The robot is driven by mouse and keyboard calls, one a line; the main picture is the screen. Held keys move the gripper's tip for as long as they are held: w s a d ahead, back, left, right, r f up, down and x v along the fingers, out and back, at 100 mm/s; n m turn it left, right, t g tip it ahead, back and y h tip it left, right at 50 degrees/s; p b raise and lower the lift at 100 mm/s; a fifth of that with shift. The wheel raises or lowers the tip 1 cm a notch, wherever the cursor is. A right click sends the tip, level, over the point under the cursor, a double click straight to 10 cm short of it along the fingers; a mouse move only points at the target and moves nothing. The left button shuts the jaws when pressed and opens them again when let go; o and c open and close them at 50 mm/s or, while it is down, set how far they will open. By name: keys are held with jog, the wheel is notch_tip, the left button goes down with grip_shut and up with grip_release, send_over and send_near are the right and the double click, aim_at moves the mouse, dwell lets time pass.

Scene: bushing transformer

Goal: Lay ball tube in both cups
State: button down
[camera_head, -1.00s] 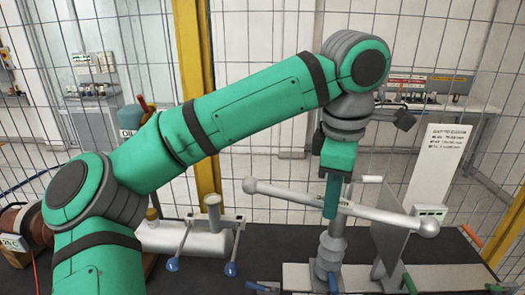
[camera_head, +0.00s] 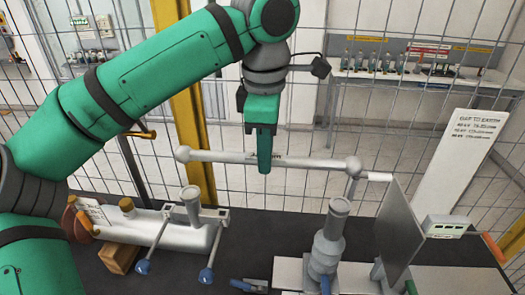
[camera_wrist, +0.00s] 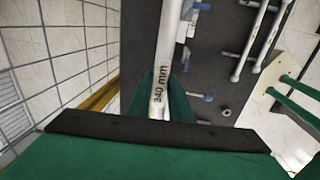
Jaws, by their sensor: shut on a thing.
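The ball tube (camera_head: 225,157) is a pale grey rod with a ball at each end; in the wrist view (camera_wrist: 167,40) it bears the mark "340 mm". My gripper (camera_head: 264,160) is shut on it near its middle and holds it nearly level, in the air. A left grey cup (camera_head: 191,194) stands on a horizontal pale cylinder. A right grey cup (camera_head: 340,206) tops a grey upright post. In the head view, the tube's left ball appears above the left cup and its right ball above and slightly right of the right cup. Their depth offset is unclear.
A grey upright plate (camera_head: 402,228) stands right of the right post, with a white rod at its top close to the tube's right ball. Blue-ended rods (camera_head: 207,275) lie in front of the cylinder. A wire fence (camera_head: 290,110) stands behind the dark table (camera_head: 200,275).

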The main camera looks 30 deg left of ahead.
jog(key=shift+s+a, duration=0.15)
jog(key=shift+s, duration=0.25)
jog(key=shift+s+a+f, duration=0.1)
jog(key=shift+f, duration=0.4)
notch_tip(320, 180, down, 8)
jog(key=shift+r, duration=0.2)
jog(key=c, duration=1.5)
grip_release()
jog(key=shift+c, duration=0.2)
